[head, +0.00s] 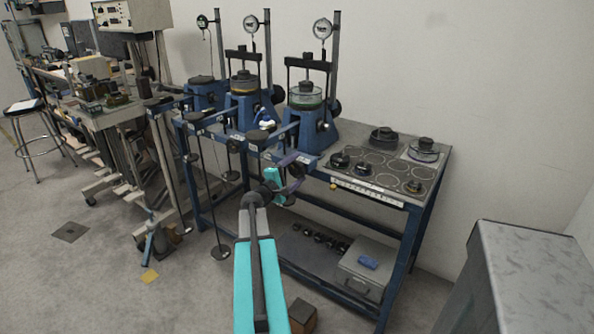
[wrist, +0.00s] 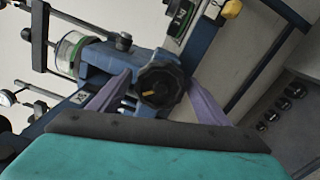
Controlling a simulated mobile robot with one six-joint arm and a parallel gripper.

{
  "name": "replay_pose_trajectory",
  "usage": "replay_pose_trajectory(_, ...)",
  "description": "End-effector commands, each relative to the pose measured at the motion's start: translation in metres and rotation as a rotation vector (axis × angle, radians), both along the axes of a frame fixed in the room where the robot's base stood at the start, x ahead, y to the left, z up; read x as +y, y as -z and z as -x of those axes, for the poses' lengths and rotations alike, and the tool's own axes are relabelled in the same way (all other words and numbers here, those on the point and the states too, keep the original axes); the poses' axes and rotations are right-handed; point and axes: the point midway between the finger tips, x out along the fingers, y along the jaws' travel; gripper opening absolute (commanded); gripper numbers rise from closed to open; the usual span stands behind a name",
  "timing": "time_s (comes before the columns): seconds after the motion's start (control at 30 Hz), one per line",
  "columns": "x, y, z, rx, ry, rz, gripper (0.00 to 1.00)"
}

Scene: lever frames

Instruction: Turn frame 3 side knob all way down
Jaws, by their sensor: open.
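The rightmost lever frame (head: 318,130) is a blue stand with a dial gauge (head: 322,28) and a clear round cell (head: 306,95). In the wrist view a black lobed knob (wrist: 161,86) with a short yellow mark sits on a blue part of a frame. My gripper (head: 288,166) is at the front of the rightmost frame. In the wrist view its two purple fingers (wrist: 158,80) are apart, one on each side of the knob. I cannot tell whether they touch it. In the head view my gripper largely hides the knob.
Two similar frames stand to the left, with hanging rods and weights (head: 220,252) below the beams. The bench top (head: 390,168) at right holds several black weights. A lower shelf has a grey box (head: 365,268). A grey cabinet (head: 530,275) stands at front right.

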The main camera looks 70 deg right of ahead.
Motion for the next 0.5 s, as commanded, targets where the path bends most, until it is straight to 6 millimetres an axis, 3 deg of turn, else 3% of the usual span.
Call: replay_pose_trajectory(0.5,0.037,0.002,-0.008,-0.002,0.0,0.0,0.7)
